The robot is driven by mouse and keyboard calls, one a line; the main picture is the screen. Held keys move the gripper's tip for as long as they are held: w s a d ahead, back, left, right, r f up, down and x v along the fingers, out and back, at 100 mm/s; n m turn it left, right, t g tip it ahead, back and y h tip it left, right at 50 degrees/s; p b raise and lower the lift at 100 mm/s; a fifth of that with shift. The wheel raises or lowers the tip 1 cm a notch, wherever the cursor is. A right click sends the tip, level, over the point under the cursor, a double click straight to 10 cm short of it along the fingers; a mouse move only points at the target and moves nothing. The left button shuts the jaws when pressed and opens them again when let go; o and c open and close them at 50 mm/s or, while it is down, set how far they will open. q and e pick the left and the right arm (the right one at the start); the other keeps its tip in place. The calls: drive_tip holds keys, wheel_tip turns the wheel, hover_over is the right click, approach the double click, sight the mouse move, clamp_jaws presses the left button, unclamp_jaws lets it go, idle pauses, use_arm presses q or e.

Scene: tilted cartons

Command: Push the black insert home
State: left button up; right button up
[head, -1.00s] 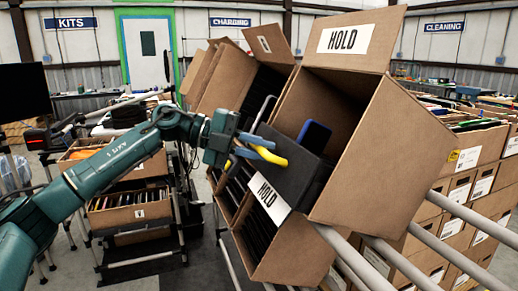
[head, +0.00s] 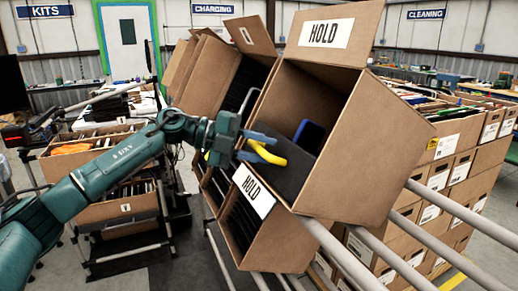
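The black insert (head: 285,172) is a dark block in the tilted carton marked HOLD (head: 345,150). It sits mostly within the mouth, its front face near the carton's front edge; its depth is hidden. My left gripper (head: 256,147) is at the insert's left side, with its blue fingertips close to the dark face. A curved yellow piece (head: 268,153) lies at the fingertips, over the insert. I cannot tell whether the fingers are shut on it or whether they touch the insert. A blue-edged dark item (head: 308,136) stands behind the insert. My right gripper is not in view.
The carton rests on sloping grey rails (head: 345,255). More tilted cartons (head: 212,75) stand close to its left. A cart with boxes (head: 118,207) is at the left, and stacked cartons (head: 440,195) are behind at the right.

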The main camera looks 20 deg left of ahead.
use_arm(q)
drive_tip(key=shift+o, duration=0.5)
drive_tip(key=shift+f, duration=0.1)
drive_tip(key=shift+s+a, duration=0.1)
drive_tip(key=shift+a, duration=0.15)
drive_tip(key=b+v, duration=0.1)
drive_tip(key=v, duration=1.1)
drive_tip(key=shift+a+r+b, duration=0.25)
drive_tip(key=shift+a+b, duration=0.05)
drive_tip(key=shift+b, duration=0.1)
drive_tip(key=shift+s, duration=0.15)
